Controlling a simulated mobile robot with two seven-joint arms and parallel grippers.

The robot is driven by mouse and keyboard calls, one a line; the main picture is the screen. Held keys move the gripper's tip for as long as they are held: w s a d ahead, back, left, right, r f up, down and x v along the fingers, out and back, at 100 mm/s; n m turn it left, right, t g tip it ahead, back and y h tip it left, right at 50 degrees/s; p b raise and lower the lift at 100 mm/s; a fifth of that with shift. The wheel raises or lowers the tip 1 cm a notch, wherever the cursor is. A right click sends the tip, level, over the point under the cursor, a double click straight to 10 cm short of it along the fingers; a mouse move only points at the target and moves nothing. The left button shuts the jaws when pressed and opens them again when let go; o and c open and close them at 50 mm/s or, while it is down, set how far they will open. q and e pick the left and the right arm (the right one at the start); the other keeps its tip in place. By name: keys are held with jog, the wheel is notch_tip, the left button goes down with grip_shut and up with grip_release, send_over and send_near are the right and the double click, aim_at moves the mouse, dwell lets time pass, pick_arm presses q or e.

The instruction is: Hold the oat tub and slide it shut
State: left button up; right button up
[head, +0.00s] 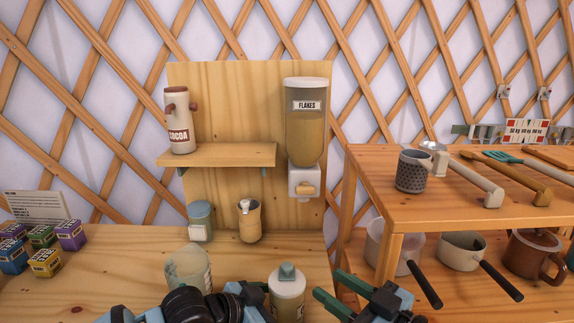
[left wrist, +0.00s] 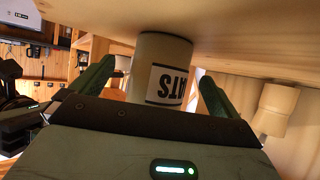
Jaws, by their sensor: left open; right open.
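The oat tub (head: 288,297) is a pale cylinder with a teal piece on top, standing on the wooden counter at the bottom middle of the head view.
A greenish jar (head: 187,266) stands close behind my left wrist. Small boxes (head: 45,262) sit at left. A wooden rack (head: 400,215) with pans stands at right.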

pick_arm(q)
jog(key=shift+r+p+v, duration=0.15)
jog(key=shift+p+v, duration=0.35)
jog(key=shift+v, duration=0.5)
jog(key=shift+r+p+v, duration=0.2)
jog(key=shift+p+v, duration=0.25)
jog(key=shift+v, duration=0.55)
pick_arm(e)
jog(key=shift+n, duration=0.3)
jog(key=shift+s+r, duration=0.15)
jog(key=shift+r, duration=2.4)
pick_arm(q)
jog(key=v, duration=1.1)
jog(key=shift+s+a+r, duration=0.2)
jog(key=shift+s, duration=0.05)
